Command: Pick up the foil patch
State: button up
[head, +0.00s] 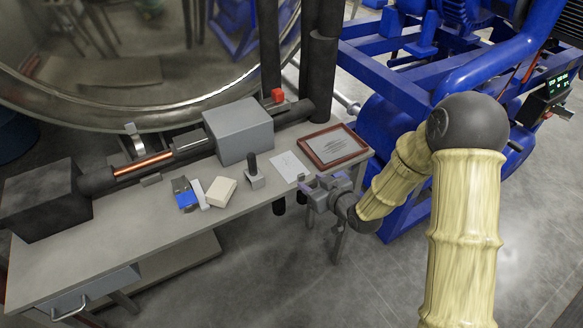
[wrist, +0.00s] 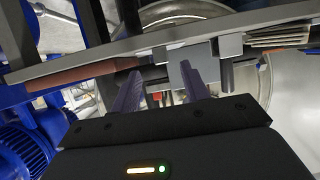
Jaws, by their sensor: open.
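My gripper (head: 323,182) is open and empty at the front edge of the bench, near its right end. In the wrist view its two purple fingers (wrist: 162,82) stand apart, with the bench edge just beyond them. A flat grey sheet (head: 337,146) lies in a brown-rimmed tray (head: 308,155) on the bench, beyond my gripper. It may be the foil patch, but I cannot tell for sure. A white card (head: 289,166) lies left of the tray. In the wrist view a brown edge, probably the tray (wrist: 80,76), shows at left.
A small grey block with a dark upright handle (head: 254,174), a cream block (head: 221,192) and a blue item (head: 184,196) stand on the bench (head: 110,248). A large grey box (head: 238,130) and pipe line the back. Blue machinery (head: 400,80) stands at right.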

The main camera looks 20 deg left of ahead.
aim_at(302, 176)
jog(key=p+x, duration=0.1)
jog(key=x, duration=0.4)
jog(key=shift+a+r, duration=0.15)
jog(key=shift+a, duration=0.05)
dwell(0.5)
grip_shut()
